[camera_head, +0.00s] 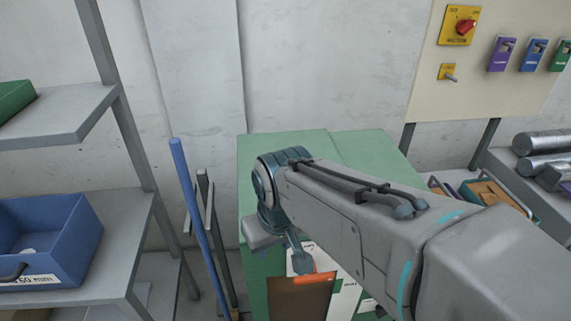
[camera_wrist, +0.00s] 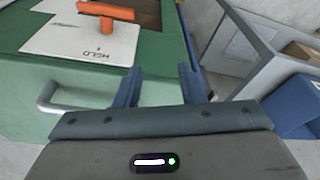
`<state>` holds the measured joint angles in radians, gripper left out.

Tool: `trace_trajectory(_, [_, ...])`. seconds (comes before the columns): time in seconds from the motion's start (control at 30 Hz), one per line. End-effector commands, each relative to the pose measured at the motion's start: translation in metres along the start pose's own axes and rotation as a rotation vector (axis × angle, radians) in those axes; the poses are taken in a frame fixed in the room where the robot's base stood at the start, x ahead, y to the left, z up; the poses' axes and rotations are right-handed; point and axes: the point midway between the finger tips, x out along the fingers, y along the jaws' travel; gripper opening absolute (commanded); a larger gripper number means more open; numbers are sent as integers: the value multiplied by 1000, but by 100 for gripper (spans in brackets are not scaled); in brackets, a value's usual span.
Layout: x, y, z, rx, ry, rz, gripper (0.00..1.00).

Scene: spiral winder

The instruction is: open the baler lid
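A green cabinet, apparently the baler (camera_head: 285,143), stands against the wall in the head view, partly hidden by my arm. In the wrist view, its green body (camera_wrist: 100,72) carries a white plate (camera_wrist: 75,37) marked HOLD with an orange T-shaped handle (camera_wrist: 106,14). A grey bar handle (camera_wrist: 58,100) sticks out of the green body at left. My gripper (camera_wrist: 160,68) has its two blue fingers apart with nothing visible between them, close to the green body. I cannot tell which edge belongs to the lid.
Grey shelves with a blue bin (camera_head: 48,240) stand at left. A blue pole (camera_head: 195,215) leans beside the cabinet. A red switch (camera_head: 465,26) is on the wall panel. Metal rolls (camera_head: 545,142) lie on a rack at right.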

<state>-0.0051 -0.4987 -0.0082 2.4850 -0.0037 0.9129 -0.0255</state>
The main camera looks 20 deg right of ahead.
Motion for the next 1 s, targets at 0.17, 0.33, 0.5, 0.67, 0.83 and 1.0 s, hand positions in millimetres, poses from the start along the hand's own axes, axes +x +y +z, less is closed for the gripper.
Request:
trace_trajectory(0.17, [-25,14,-27,-207,-70,-20,36])
trace_trajectory(0.33, [-58,39,-62,-520,-170,-75,36])
trace_trajectory(0.5, [-90,67,-91,-829,-255,-162,36])
trace_trajectory(0.67, [-113,88,-109,-1059,-304,-249,36])
trace_trajectory(0.83, [-126,99,-119,-1198,-325,-310,36])
trace_trajectory(1.0, [-124,101,-118,-1240,-331,-330,36])
